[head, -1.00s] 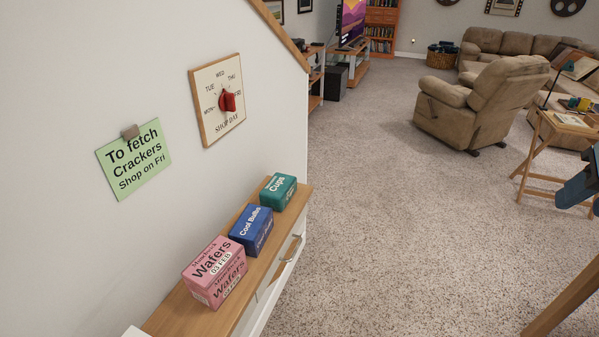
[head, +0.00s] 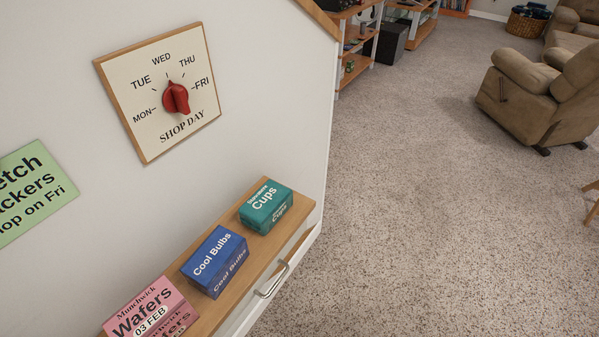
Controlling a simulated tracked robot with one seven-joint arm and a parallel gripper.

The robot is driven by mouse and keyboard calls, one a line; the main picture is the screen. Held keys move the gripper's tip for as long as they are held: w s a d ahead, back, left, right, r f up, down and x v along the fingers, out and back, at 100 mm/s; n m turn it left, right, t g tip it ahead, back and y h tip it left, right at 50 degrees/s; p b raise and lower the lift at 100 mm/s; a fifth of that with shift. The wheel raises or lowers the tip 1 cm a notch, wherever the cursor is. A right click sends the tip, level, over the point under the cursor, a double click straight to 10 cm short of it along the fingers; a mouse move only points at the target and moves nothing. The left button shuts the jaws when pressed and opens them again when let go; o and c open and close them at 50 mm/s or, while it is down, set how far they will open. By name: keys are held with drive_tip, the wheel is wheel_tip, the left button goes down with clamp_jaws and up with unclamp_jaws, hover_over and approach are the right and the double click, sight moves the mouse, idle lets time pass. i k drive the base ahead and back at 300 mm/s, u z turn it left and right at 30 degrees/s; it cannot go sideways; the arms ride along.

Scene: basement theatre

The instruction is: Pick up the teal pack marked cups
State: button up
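The teal pack marked Cups (head: 266,206) sits at the far end of a narrow wooden-topped cabinet (head: 214,312) against the white wall. A blue pack marked Cool Bulbs (head: 215,262) stands next to it on the near side, with a small gap. A pink pack marked Munchwick Wafers, 03 FEB (head: 152,312), stands nearest and is cut off by the bottom edge. My gripper is not in the head view.
A shop-day dial (head: 175,98) with a red knob and a green note (head: 34,190) are on the wall above. The cabinet front has a handle (head: 271,280). Open carpet (head: 420,210) lies to the right, with a recliner (head: 545,95) beyond.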

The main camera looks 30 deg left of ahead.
sight(265, 208)
drive_tip(key=z, duration=0.1)
drive_tip(key=i, duration=1.2)
drive_tip(key=u, duration=1.95)
drive_tip(key=k, duration=0.9)
drive_tip(key=u, duration=0.2)
drive_tip(key=i, duration=0.9)
drive_tip(key=z, duration=0.05)
